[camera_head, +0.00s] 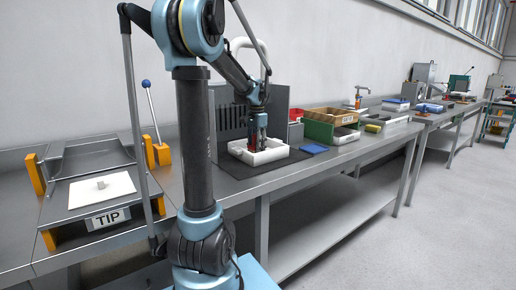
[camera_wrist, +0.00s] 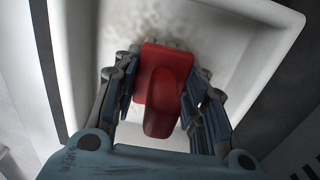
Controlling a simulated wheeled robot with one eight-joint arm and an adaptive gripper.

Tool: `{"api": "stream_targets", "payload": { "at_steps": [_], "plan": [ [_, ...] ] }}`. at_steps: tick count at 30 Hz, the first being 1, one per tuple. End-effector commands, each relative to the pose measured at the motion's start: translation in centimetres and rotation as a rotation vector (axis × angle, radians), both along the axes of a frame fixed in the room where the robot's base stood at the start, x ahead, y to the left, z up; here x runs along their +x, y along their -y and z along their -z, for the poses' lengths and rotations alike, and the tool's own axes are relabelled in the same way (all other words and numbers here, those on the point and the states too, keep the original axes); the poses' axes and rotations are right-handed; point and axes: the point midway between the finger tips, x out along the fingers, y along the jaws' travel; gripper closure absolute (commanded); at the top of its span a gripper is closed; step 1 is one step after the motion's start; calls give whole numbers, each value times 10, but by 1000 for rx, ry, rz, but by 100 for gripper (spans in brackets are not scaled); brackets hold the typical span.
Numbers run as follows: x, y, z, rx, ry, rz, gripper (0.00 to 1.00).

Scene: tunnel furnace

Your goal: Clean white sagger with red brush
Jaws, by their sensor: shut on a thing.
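The white sagger (camera_head: 277,152) is a square tray on a dark mat on the bench, in front of a grey screen. It also fills much of the wrist view (camera_wrist: 255,45), where its inner floor shows grey specks and crumbs near the brush. My gripper (camera_head: 257,132) points down over the sagger. In the wrist view my gripper (camera_wrist: 163,95) is shut on the red brush (camera_wrist: 165,85), with a finger on each side of it. The brush is inside the sagger's outline. Its bristles are hidden, so I cannot tell if they touch the floor.
On the left stands a tipping fixture (camera_head: 103,218) marked TIP, with a white plate (camera_head: 101,190) and a blue-knobbed lever (camera_head: 151,115). To the right are a blue pad (camera_head: 313,149), a green box (camera_head: 320,131) and a wooden crate (camera_head: 331,115). A grey screen (camera_head: 228,115) stands behind the sagger.

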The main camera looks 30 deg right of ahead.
Motion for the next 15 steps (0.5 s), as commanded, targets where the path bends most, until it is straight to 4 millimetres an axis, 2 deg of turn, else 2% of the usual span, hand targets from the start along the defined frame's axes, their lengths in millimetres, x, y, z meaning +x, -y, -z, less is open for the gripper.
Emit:
{"api": "stream_targets", "payload": {
  "at_steps": [5,15],
  "plan": [
    [0,3,0,0,0,1,80],
    [2,27,1,0,0,1,80]
  ]
}}
